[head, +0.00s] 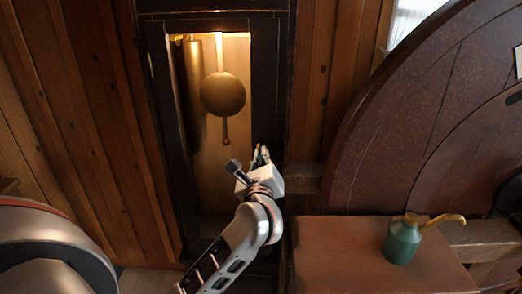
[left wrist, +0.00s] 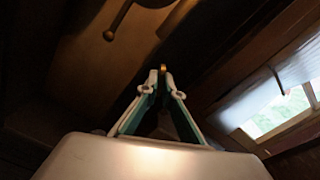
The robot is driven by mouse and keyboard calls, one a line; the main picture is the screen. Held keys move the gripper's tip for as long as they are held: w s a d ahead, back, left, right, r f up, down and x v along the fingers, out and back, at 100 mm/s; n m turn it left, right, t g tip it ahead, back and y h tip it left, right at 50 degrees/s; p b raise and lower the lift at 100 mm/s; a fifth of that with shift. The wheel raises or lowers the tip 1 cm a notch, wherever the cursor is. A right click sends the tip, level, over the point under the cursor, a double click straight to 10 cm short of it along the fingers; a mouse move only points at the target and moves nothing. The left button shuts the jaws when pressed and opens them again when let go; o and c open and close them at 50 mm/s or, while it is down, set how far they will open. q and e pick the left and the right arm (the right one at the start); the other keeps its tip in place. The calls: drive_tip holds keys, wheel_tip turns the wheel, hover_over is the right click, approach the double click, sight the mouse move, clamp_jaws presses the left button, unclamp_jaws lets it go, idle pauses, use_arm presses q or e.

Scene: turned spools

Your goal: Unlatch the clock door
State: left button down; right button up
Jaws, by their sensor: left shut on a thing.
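The tall clock's door has a dark frame (head: 266,75) around a lit opening and looks closed. Behind it hang a round brass pendulum (head: 223,94) and a brass cylinder (head: 192,85). My left gripper (head: 261,152) is at the right side of the door frame, below the level of the pendulum bob. In the left wrist view, the fingers (left wrist: 162,75) come together at their tips on a small brass latch piece (left wrist: 163,68). Most of the latch is hidden by the fingertips, so its turn cannot be told. My right gripper is in neither view.
A brown box-like surface (head: 345,245) stands right of the clock, with a green oil can (head: 403,243) on it. A large dark red wheel-like disc (head: 400,130) rises behind. Plank walls (head: 85,120) flank the clock. A window (left wrist: 270,110) shows in the wrist view.

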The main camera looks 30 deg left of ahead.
use_arm(q)
drive_tip(key=m+p, duration=0.4)
drive_tip(key=m, duration=0.1)
drive_tip(key=shift+m, duration=0.4)
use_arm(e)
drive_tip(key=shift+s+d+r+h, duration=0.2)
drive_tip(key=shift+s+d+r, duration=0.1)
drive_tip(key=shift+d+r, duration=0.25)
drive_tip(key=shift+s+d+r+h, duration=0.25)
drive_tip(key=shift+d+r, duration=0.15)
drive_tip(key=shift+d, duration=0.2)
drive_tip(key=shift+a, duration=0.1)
use_arm(q)
drive_tip(key=c, duration=2.2)
unclamp_jaws()
drive_tip(key=v, duration=1.2)
